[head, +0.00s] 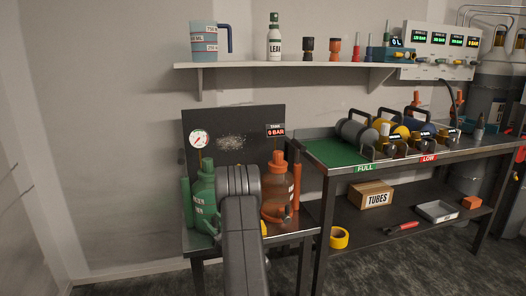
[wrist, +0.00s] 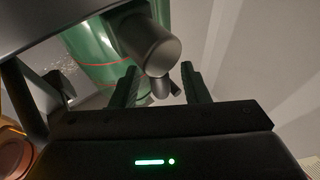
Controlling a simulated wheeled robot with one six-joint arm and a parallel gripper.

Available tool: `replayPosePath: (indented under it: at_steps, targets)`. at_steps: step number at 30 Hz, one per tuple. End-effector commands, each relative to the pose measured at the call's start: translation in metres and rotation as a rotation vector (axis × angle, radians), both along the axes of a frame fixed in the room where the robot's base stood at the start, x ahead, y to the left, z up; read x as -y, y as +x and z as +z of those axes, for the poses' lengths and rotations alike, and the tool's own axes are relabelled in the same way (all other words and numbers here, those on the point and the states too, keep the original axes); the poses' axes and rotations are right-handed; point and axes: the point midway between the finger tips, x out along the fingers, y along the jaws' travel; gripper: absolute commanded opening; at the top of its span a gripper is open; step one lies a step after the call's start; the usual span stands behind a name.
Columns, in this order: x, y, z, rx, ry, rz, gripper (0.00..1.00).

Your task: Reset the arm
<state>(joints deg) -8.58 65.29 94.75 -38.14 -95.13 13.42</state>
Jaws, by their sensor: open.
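My arm (head: 243,240) reaches forward over the small left bench, and its wrist hides my gripper in the head view. In the wrist view my gripper (wrist: 158,88) has its two dark fingers apart. A dark grey cylindrical part (wrist: 152,48) shows between and beyond the fingers; I cannot tell whether they touch it. A green bottle (head: 203,185) stands on the small bench left of my wrist. A green body (wrist: 92,45) also fills the upper left of the wrist view. An orange-brown bottle (head: 273,190) stands right of my wrist.
A dark back panel (head: 232,125) with a gauge (head: 199,138) and a "0 BAR" display rises behind the bottles. A shelf (head: 290,66) with a jug and small bottles hangs above. The right bench (head: 325,152) carries several cylinders. The floor at left is clear.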

Motion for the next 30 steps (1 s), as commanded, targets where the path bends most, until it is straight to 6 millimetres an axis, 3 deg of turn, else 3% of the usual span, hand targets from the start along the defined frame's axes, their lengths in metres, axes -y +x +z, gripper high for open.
replayPosePath:
  at_steps: [5, 25, 30]
  targets:
    - [0.012, -0.008, -0.006, -0.006, 0.006, -0.002, 0.41]
    - [0.100, -0.083, -0.050, -0.007, 0.007, -0.005, 0.41]
    - [0.078, -0.067, -0.040, 0.002, 0.005, 0.004, 0.41]
